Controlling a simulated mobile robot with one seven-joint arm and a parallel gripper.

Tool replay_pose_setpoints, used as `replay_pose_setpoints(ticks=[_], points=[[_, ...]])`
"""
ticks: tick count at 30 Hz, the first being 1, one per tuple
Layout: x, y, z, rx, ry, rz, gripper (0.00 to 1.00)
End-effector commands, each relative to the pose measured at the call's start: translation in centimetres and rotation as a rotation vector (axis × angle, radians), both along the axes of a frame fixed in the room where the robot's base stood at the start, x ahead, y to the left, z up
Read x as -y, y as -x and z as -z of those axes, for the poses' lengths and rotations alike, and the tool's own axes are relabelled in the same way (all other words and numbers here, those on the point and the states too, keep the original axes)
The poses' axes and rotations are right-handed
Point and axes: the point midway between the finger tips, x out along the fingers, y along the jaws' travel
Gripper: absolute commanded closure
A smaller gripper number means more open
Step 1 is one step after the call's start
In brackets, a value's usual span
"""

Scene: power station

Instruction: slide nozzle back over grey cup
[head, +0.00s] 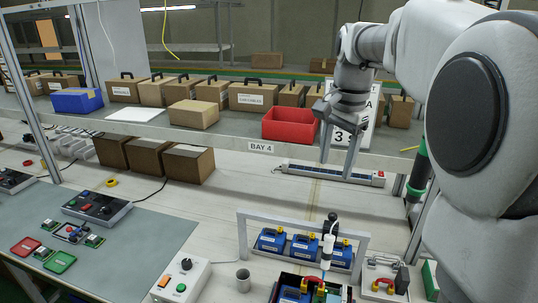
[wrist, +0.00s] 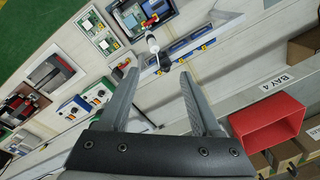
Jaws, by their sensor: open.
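The nozzle (head: 328,243) is a white upright piece with a black top. It stands in front of the blue units, above a dark box, right of the grey cup. It also shows in the wrist view (wrist: 153,43), beyond my fingertips. The grey cup (head: 243,279) is small and stands upright on the bench, beside a white button box. I cannot make the cup out surely in the wrist view. My gripper (head: 337,168) is open and empty, fingers pointing down, above the back of the bench and apart from the nozzle. Its two fingers also show in the wrist view (wrist: 158,73).
A metal frame (head: 304,220) stands behind the nozzle, around several blue units. A dark box (head: 277,290) lies below the nozzle. The white button box (head: 181,280) is left of the cup. A shelf edge (head: 225,143) and red bin (head: 290,124) are close to my gripper.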

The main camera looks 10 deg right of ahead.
Motion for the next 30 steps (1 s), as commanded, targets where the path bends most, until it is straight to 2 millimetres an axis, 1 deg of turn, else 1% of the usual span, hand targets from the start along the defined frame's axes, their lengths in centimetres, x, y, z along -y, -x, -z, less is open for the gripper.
replay_pose_setpoints(ticks=[1,6,12,15,18,22,30], points=[[0.6,-1.5,0.1,-0.027,-0.006,0.056,0.35],[2.3,-5.3,1.1,-0.105,-0.020,0.246,0.35],[4.2,-9.2,3.3,-0.195,-0.017,0.465,0.35],[5.0,-10.6,4.6,-0.235,-0.011,0.564,0.35],[5.6,-11.7,5.8,-0.266,-0.003,0.643,0.35],[6.1,-12.5,6.9,-0.292,0.006,0.713,0.35],[6.3,-12.7,8.5,-0.309,0.013,0.751,0.35]])
